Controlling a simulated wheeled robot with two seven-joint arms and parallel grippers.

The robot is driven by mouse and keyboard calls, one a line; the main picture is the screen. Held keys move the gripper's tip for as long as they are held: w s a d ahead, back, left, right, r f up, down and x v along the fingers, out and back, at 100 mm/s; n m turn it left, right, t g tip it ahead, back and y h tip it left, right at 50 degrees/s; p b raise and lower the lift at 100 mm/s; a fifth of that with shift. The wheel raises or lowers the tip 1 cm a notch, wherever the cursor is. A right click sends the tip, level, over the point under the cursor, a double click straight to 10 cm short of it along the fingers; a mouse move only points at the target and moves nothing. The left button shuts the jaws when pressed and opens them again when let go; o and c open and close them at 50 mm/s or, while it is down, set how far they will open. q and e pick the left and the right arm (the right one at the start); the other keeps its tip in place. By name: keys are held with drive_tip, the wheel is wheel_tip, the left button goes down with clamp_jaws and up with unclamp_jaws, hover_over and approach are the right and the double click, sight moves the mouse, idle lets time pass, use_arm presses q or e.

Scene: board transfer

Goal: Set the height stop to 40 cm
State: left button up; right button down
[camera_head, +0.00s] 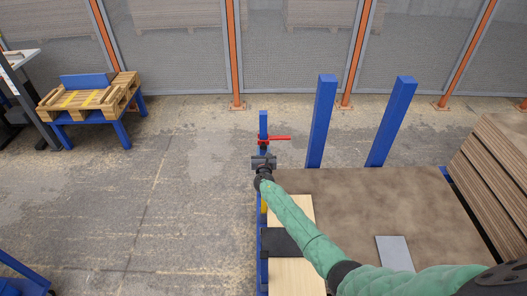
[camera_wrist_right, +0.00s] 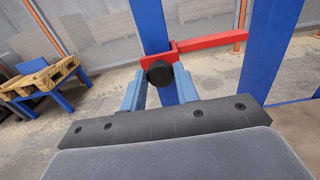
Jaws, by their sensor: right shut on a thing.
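The height stop is a red bracket (camera_head: 275,139) around an upright blue post (camera_head: 263,119), with an arm reaching out to the right. In the right wrist view the red stop (camera_wrist_right: 210,43) carries a round black knob (camera_wrist_right: 159,73) on its near side. My right gripper (camera_head: 263,157) is at the stop, and in the wrist view its two blue-grey fingers (camera_wrist_right: 159,84) are shut on the knob, one on each side. No height marks can be read on the post (camera_wrist_right: 150,25). My left gripper is not in view.
Two taller blue posts (camera_head: 321,120) (camera_head: 390,122) stand right of the stop, behind a brown board surface (camera_head: 360,185). A pale board (camera_head: 292,277) and a grey plate (camera_head: 394,253) lie nearer. Stacked boards (camera_head: 497,170) are at right. A pallet (camera_head: 92,97) stands back left; the floor between is clear.

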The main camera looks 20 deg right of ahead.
idle(0.3)
drive_tip(key=c, duration=1.1)
unclamp_jaws()
drive_tip(key=shift+o, duration=0.2)
drive_tip(key=shift+v, duration=3.9)
